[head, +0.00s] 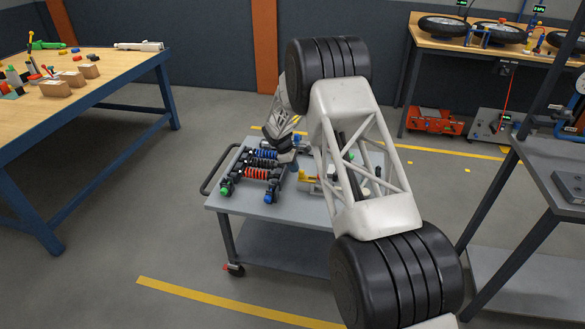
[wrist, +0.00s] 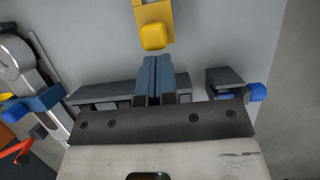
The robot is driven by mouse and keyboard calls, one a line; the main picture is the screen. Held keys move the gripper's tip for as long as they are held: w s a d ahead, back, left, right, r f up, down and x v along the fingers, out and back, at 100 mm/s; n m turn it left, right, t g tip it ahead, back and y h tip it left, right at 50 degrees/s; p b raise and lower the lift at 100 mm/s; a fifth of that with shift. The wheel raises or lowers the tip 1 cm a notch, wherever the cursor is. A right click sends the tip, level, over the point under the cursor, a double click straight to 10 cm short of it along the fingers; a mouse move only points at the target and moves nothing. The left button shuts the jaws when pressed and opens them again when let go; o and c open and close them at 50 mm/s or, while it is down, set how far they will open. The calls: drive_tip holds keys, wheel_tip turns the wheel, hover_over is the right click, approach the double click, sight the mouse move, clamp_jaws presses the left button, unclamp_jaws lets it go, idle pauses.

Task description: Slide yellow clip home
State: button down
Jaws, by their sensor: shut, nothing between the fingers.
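The yellow clip (wrist: 153,36) shows at the top centre of the wrist view as a rounded yellow block below a larger yellow piece that runs out of the frame. In the head view a small yellow part (head: 304,176) sits on the cart, partly hidden by my arm. My gripper (wrist: 157,62) is shut with its blue-grey fingers together and empty. Its tips are just below the yellow block in the wrist view, with a small visible gap; I cannot tell the height difference. In the head view my gripper (head: 285,153) is over the cart, its tips hard to make out.
The grey cart (head: 230,204) carries shock absorbers with red and blue springs (head: 257,174) left of my gripper. Dark blocks, one with a blue knob (wrist: 257,92), lie beside the fingers in the wrist view. A workbench (head: 110,72) stands left; floor between is clear.

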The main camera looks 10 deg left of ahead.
sight(303, 172)
drive_tip(key=shift+d, duration=2)
drive_tip(key=shift+a+f, duration=0.1)
drive_tip(key=shift+a, duration=0.45)
drive_tip(key=a+f+v, duration=0.1)
drive_tip(key=a+v, duration=0.1)
drive_tip(key=v, duration=0.9)
drive_tip(key=shift+a+r, duration=0.2)
drive_tip(key=shift+a, duration=0.1)
